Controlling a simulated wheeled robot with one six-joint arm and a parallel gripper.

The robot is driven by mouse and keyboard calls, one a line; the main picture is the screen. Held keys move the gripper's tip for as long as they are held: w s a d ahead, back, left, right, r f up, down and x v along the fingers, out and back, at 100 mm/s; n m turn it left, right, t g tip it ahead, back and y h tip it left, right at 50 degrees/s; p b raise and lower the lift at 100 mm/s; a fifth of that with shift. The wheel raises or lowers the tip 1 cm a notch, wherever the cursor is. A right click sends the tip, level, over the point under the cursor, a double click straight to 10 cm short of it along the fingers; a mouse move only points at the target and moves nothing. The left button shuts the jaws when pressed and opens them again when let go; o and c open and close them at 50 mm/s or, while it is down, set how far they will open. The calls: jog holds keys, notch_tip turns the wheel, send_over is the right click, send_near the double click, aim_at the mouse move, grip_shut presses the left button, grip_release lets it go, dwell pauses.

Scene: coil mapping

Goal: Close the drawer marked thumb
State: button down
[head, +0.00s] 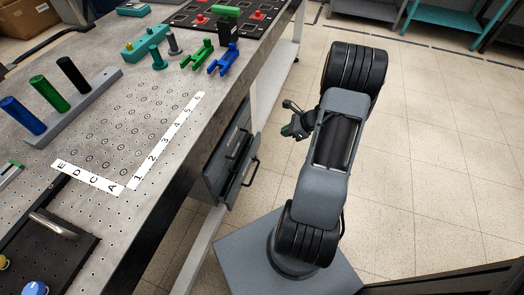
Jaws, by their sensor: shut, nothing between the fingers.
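A grey drawer unit (214,172) hangs under the right edge of the workbench. Two black bar handles show on its front, an upper handle (238,142) and a lower handle (251,173). The lower handle stands farther out to the right, but from this steep angle I cannot tell how far any drawer is open. No label reading thumb can be read. My gripper (289,123) is small and dark in this view, shut and empty, to the right of the handles and apart from them. Its fingertips are hard to make out.
The perforated workbench (140,75) holds blue, green and black cylinders on a grey rack (75,110), a lettered and numbered grid, and green and blue parts. A bench leg (200,245) stands below the drawers. Tiled floor (440,150) is clear to the right.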

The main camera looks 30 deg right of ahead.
aim_at(257, 142)
jog(key=shift+m, duration=0.6)
jog(key=b+x, duration=0.1)
jog(key=x, duration=0.3)
jog(key=d+b+x, duration=0.1)
jog(key=b+x, duration=0.1)
jog(key=x, duration=0.3)
jog(key=b+x, duration=0.2)
jog(key=x, duration=0.3)
jog(key=shift+d+f, duration=0.2)
jog(key=shift+f, duration=0.15)
jog(key=shift+w+a, duration=0.4)
jog(key=shift+w, duration=0.05)
jog(key=shift+r, duration=0.1)
